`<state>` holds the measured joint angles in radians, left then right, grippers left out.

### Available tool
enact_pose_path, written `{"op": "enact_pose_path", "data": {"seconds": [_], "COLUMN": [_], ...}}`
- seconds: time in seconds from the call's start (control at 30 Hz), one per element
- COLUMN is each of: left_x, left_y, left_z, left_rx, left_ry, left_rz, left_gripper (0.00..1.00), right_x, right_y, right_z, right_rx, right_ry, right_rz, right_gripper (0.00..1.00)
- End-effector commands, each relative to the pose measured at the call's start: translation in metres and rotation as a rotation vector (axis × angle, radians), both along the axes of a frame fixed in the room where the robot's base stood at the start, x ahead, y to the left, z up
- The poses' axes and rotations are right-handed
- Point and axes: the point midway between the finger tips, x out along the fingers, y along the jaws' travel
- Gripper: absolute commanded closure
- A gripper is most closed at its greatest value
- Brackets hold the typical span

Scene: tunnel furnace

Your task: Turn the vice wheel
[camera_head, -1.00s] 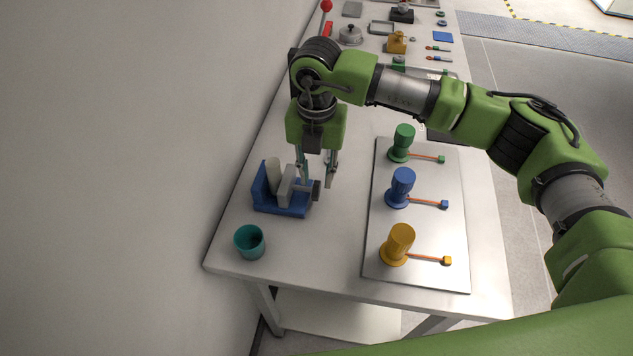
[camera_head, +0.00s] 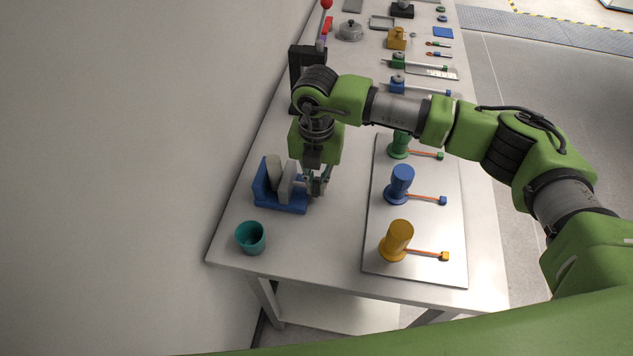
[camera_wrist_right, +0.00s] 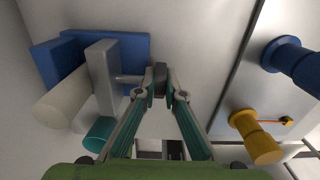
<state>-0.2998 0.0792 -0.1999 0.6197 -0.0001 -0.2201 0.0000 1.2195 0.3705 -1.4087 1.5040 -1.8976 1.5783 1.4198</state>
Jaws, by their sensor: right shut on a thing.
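The vice has a blue body (camera_head: 280,207) and grey jaws (camera_head: 286,180), and stands on the table toward its near left. A light cylinder (camera_head: 273,170) stands in the vice between the blue wall and the grey jaw. My right gripper (camera_head: 316,192) points down at the right side of the vice. In the right wrist view its fingers (camera_wrist_right: 160,88) are shut on the dark vice wheel (camera_wrist_right: 160,73), at the end of a short rod from the grey jaw. In the head view the fingers mostly hide the wheel. My left gripper is not in view.
A teal cup (camera_head: 250,238) stands in front of the vice near the table corner. A grey plate (camera_head: 430,268) to the right bears green, blue and yellow (camera_head: 397,238) cylinders with orange cords. A dark press with a red-knobbed lever (camera_head: 326,4) stands behind.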

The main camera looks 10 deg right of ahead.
Motion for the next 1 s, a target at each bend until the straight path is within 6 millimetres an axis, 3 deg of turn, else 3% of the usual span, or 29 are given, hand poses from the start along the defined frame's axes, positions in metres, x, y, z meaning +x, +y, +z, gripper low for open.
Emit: {"op": "enact_pose_path", "data": {"seconds": [0.37,1.0], "left_x": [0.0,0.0], "left_y": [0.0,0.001], "left_z": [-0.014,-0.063], "left_rx": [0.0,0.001], "left_ry": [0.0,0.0], "left_rz": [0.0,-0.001], "left_gripper": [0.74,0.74], "right_x": [0.003,0.008], "right_y": [0.0,-0.001], "right_z": [-0.002,-0.004], "right_rx": [0.035,0.167], "right_ry": [0.105,0.501], "right_rz": [-0.003,-0.002], "right_gripper": [1.0,1.0]}}
